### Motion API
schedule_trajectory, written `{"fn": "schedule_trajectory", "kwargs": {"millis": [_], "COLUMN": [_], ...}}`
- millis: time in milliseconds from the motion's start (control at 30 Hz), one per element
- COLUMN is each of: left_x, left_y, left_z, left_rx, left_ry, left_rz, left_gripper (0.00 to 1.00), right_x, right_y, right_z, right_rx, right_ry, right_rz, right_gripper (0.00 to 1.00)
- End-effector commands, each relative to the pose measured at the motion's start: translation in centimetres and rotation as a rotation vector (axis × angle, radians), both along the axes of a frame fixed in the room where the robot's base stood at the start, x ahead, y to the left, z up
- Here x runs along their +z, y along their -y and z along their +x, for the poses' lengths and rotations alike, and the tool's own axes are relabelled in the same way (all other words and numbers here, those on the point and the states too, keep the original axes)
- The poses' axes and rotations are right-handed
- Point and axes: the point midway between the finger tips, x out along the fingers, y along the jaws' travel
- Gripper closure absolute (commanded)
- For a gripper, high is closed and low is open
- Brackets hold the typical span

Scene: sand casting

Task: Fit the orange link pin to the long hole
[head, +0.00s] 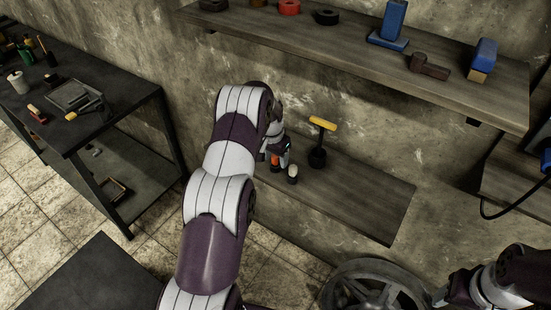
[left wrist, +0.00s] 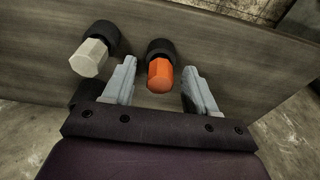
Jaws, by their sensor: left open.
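The orange link pin (left wrist: 160,75) has a hexagonal orange body with its far end at a black round collar or holder. My left gripper (left wrist: 159,69) is open, with one finger on each side of the orange pin and visible gaps to it. In the head view the orange pin (head: 275,160) is a small patch above the lower shelf, partly hidden by my left gripper (head: 279,158). A white hexagonal pin (left wrist: 90,57) stands left of it in a similar black collar (left wrist: 102,37). My right gripper (head: 441,297) is small and dark at the lower right. I cannot identify the long hole.
The lower shelf (head: 365,205) is bare on its right part. A yellow-handled tool (head: 322,124) stands in a black holder beside the pins. The upper shelf (head: 300,33) overhangs behind. A spoked wheel (head: 375,290) lies below. A dark workbench (head: 100,110) stands left.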

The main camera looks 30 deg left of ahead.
Motion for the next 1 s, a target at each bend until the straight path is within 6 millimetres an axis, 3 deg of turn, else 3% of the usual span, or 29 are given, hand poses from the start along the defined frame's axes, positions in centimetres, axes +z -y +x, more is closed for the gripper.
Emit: {"fn": "schedule_trajectory", "kwargs": {"millis": [67, 233, 267, 633, 867, 1000], "left_x": [0.0, 0.0, 0.0, 0.5, 4.1, 5.9], "left_y": [0.0, 0.0, 0.0, 0.0, 0.1, 3.6], "left_z": [0.0, 0.0, 0.0, 0.1, 0.1, -0.2], "left_rx": [0.000, 0.000, 0.000, 0.000, 0.000, -0.005], "left_ry": [0.000, 0.000, 0.000, 0.002, 0.004, 0.003], "left_rz": [0.000, 0.000, 0.000, 0.001, 0.000, 0.000], "left_gripper": [0.43, 0.95, 1.00, 1.00, 1.00, 1.00], "right_x": [-0.1, -0.1, -0.1, -0.4, -1.8, -2.6], "right_y": [0.0, 0.0, 0.0, 0.0, 0.0, 0.0], "right_z": [0.0, 0.0, 0.0, 0.0, 0.0, 0.0], "right_rx": [0.000, 0.000, 0.000, 0.000, 0.000, 0.000], "right_ry": [0.000, 0.000, 0.000, 0.000, 0.000, 0.000], "right_rz": [0.000, 0.000, 0.000, 0.000, 0.000, 0.000], "right_gripper": [0.41, 0.41, 0.41, 0.41, 0.41, 0.41]}}
